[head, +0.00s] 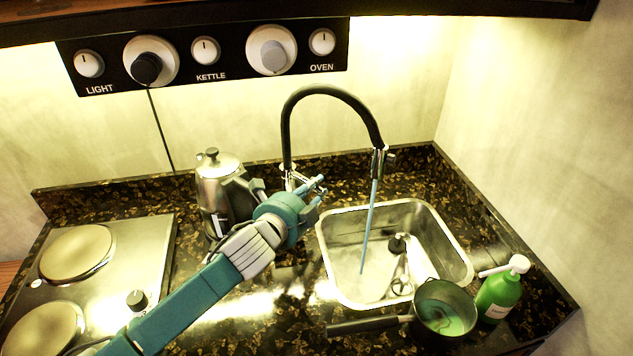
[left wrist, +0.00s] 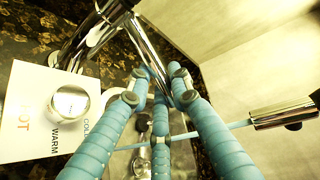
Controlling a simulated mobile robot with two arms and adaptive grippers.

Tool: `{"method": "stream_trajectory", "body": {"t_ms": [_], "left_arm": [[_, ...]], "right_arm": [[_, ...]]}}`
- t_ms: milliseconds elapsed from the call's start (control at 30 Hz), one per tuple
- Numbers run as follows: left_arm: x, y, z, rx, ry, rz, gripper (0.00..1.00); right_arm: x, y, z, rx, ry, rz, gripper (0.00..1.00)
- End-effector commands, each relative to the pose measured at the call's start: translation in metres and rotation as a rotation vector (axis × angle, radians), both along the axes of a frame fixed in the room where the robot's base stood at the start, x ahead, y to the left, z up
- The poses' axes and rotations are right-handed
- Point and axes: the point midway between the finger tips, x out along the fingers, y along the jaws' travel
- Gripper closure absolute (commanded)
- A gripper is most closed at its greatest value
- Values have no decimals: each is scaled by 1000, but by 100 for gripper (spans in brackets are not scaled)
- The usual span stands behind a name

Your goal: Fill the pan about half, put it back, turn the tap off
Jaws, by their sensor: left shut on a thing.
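The black tap (head: 331,90) arches over the steel sink, and a blue stream of water (head: 368,225) runs from its nozzle into the basin. My left gripper (head: 318,186) is at the tap's base, shut on the chrome tap lever. The left wrist view shows the blue fingers (left wrist: 160,95) around the chrome lever (left wrist: 150,50). The pan (head: 443,308) is at the sink's front right corner, away from the stream, its dark handle pointing left. Greenish liquid seems to show inside; its level is hard to judge. My right gripper is not in view.
The steel sink (head: 335,270) holds a dark-topped utensil. A green soap bottle (head: 499,293) stands right of the pan. A steel kettle (head: 218,190) stands behind my left arm, and a hob (head: 120,255) is at left. A temperature label (left wrist: 30,120) lies beside the tap.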

Motion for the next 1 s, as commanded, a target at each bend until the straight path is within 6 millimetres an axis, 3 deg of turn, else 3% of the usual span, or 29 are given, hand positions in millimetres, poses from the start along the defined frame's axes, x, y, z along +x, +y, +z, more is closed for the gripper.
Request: {"method": "stream_trajectory", "body": {"t_ms": [333, 367, 433, 767, 1000], "left_arm": [[-2, 1, 0, -2, 1, -16, 100], [-2, 1, 0, -2, 1, -16, 74], [-2, 1, 0, -2, 1, -16, 61], [-3, 3, 0, -2, 0, -14, 61], [-31, 17, 7, -1, 1, -15, 61]], "right_arm": [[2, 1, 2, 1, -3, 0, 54], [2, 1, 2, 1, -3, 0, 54], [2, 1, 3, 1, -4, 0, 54], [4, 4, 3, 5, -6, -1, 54], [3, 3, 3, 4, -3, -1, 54]]}}
